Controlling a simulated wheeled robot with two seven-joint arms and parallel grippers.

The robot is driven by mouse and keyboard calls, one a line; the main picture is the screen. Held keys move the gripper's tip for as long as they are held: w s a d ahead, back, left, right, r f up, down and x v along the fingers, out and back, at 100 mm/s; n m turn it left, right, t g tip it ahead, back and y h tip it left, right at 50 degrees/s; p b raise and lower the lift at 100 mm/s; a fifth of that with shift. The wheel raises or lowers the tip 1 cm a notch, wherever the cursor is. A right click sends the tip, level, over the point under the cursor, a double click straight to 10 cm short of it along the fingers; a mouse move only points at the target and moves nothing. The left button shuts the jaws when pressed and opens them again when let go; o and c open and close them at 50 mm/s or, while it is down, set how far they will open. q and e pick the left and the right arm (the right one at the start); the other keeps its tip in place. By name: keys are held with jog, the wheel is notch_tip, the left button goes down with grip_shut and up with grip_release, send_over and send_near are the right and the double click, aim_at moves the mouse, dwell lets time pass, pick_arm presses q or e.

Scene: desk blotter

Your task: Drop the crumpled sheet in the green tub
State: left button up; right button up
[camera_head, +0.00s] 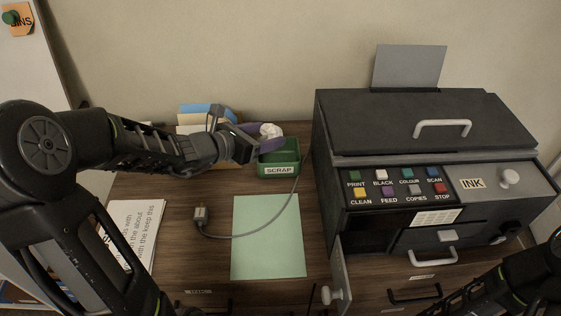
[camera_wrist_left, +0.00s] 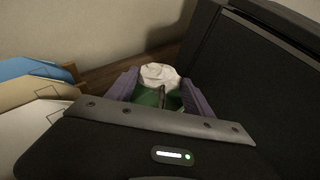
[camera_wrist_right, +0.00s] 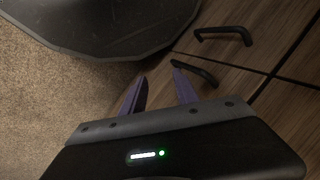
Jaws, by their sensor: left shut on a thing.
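The crumpled sheet (camera_head: 270,130) is a small white ball of paper. My left gripper (camera_head: 264,132) is shut on it, just above the back of the green tub. In the left wrist view the crumpled sheet (camera_wrist_left: 160,76) sits between the purple fingers, with the green of the tub behind and below it. The green tub (camera_head: 279,170), labelled SCRAP, stands on the desk between the paper files and the printer. Its inside is partly hidden by my left gripper. My right gripper (camera_wrist_right: 158,92) is open and empty, low near the desk's drawer handles.
A big dark printer (camera_head: 415,125) stands right of the tub, a small door open at its lower left. A cable with a plug (camera_head: 202,214) crosses the green blotter (camera_head: 266,240). Upright files (camera_head: 208,112) stand left of the tub. A printed sheet (camera_head: 135,230) lies at left.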

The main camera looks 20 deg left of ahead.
pick_arm(q)
jog(key=o, duration=1.1)
jog(key=shift+c, duration=0.2)
jog(key=p+v, duration=0.1)
jog(key=v, duration=0.7)
jog(key=shift+f, duration=0.1)
